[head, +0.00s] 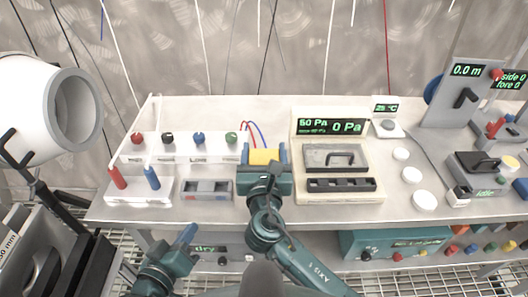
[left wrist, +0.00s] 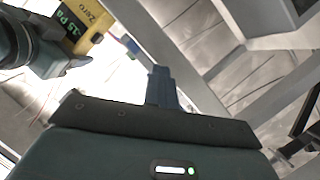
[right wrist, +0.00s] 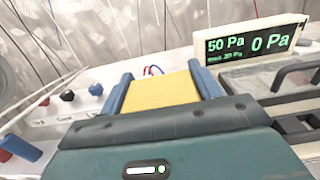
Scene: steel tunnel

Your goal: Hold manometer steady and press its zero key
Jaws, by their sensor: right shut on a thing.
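The yellow manometer (head: 265,157) is held upright between the blue fingers of my right gripper (head: 264,154), above the bench's front part. Its yellow back shows in the right wrist view (right wrist: 163,93), with a finger on each side. In the left wrist view, the manometer (left wrist: 93,22) shows at top left with a green reading that looks like -15 Pa and the word Zero beside it.
Red and blue tubes (head: 258,131) rise behind the manometer. A pressure unit (head: 332,127) reading 50 Pa and 0 Pa stands just right. A white block with coloured knobs (head: 183,147) stands left. White discs (head: 424,200) lie right. A large white duct (head: 45,110) stands far left.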

